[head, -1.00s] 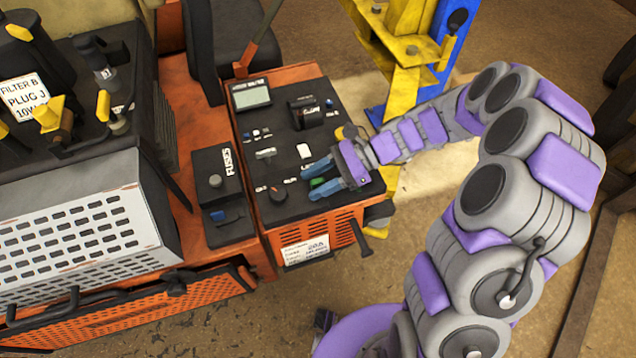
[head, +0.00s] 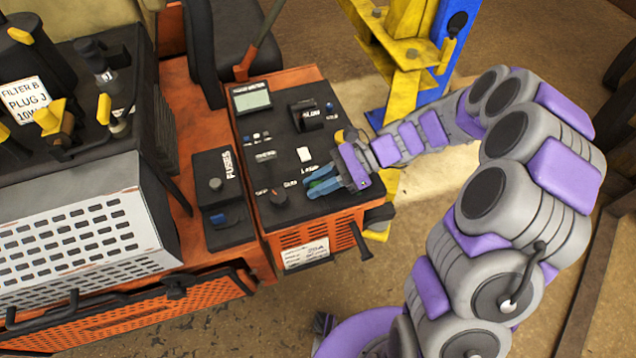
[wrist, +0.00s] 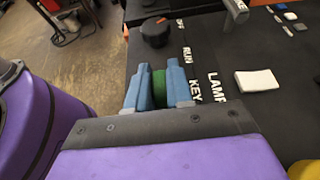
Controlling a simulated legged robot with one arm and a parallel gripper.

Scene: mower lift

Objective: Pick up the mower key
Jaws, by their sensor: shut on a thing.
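The mower key shows as a green piece (wrist: 158,88) between the blue fingers of my gripper (wrist: 158,86) in the wrist view. My gripper is shut on it, just over the black control panel by the printed word KEY. In the head view my gripper (head: 322,184) is over the front right part of the panel, and a bit of the green key (head: 322,183) shows between the fingers. The lower end of the key is hidden, so I cannot tell whether it is still in the panel.
The black control panel (head: 290,152) carries a dark round knob (wrist: 155,32), a white switch (wrist: 257,80), levers and a small display (head: 252,98). A fuse box (head: 216,186) is to the left. A yellow and blue lift post (head: 405,75) stands behind my arm.

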